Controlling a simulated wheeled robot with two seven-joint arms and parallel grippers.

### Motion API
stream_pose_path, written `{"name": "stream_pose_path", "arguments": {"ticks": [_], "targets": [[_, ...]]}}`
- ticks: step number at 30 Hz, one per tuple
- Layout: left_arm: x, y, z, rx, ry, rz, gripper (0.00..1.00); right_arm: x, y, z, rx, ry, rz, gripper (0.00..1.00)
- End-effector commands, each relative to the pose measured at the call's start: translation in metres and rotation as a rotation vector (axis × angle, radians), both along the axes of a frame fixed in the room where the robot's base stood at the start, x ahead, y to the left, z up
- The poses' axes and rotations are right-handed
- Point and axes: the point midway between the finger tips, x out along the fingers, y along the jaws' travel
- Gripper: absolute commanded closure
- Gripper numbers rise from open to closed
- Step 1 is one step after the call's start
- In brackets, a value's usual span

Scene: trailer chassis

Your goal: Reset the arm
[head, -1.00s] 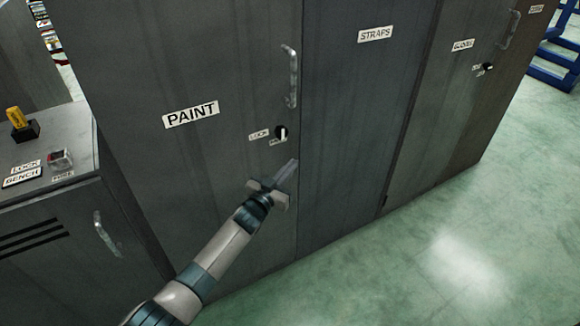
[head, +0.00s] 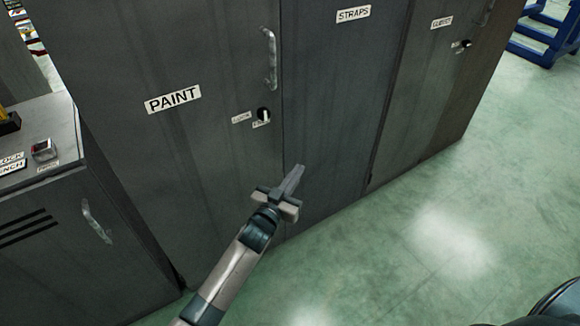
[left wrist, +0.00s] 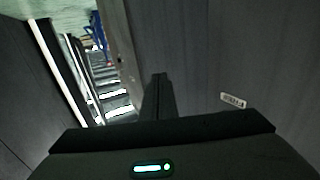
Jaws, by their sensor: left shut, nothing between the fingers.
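My left gripper (head: 291,182) is in the middle of the head view, in front of the grey lockers and below the lock knob of the PAINT door. Its fingers are together with nothing between them, and they point up and to the right. In the left wrist view its fingers (left wrist: 158,95) also show closed and empty. The PAINT door (head: 190,150) is shut, with a handle (head: 270,60) and a black lock knob (head: 264,114). The gripper appears apart from the knob and the handle. My right gripper is not in view.
The STRAPS door (head: 335,90) and another labelled door (head: 430,85) stand to the right. A low bench cabinet (head: 50,220) with a red switch (head: 44,149) is at left. Blue steps (head: 540,40) are at top right.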

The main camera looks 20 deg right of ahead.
Motion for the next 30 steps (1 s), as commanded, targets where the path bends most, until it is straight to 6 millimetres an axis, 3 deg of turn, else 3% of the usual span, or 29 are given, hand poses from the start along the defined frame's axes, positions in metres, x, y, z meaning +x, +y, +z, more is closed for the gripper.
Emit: {"name": "stream_pose_path", "arguments": {"ticks": [20,26,30], "targets": [[-0.004,0.0,-0.002,0.002,0.004,0.003,1.0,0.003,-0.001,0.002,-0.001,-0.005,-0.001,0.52],[-0.009,0.023,-0.032,0.023,0.064,0.048,1.0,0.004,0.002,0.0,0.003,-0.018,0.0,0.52],[-0.022,0.06,-0.08,0.059,0.157,0.115,1.0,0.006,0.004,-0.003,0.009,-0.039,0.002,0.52]]}}
